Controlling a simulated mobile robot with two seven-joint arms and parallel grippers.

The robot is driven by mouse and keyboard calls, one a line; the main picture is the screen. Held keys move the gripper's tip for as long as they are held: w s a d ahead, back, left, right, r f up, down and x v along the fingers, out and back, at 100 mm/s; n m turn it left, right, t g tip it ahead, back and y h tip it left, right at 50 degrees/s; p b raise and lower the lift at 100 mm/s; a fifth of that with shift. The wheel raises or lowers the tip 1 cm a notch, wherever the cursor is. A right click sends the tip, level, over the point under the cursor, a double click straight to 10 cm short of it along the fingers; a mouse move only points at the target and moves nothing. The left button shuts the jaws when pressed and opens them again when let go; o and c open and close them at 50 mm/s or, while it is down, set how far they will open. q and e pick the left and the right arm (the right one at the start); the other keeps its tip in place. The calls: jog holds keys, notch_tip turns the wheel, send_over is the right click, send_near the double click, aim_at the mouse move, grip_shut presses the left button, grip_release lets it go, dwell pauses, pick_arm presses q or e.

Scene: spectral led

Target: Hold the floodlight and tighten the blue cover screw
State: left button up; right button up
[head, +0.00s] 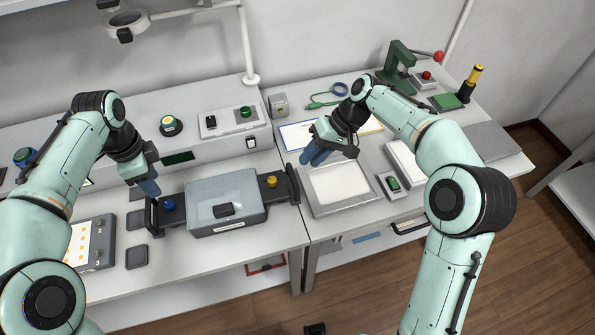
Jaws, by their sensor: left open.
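The floodlight (226,190) appears to be the grey box lying on the left bench, with a dark handle at each end. A blue cover screw (168,204) stands on its left side and a yellow one (271,181) on its right side. My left gripper (149,188) is open, pointing down just above and left of the blue screw, near the left handle (152,218); no contact is clear. My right gripper (312,157) is above the upper left edge of the white panel, right of the floodlight, apart from it. Its finger gap is too small to make out.
A framed white panel (340,186) and a green-button box (392,184) lie on the right bench. A green press (398,65) stands at the back. Dark square pads (136,256) and a tray of yellow dots (92,243) lie left. A magnifier lamp (127,20) hangs above.

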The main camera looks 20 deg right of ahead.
aim_at(294, 176)
jog(key=x, duration=0.9)
jog(key=shift+a+f, duration=0.15)
jog(key=shift+f, duration=0.05)
grip_shut()
jog(key=shift+r, duration=0.1)
dwell(2.0)
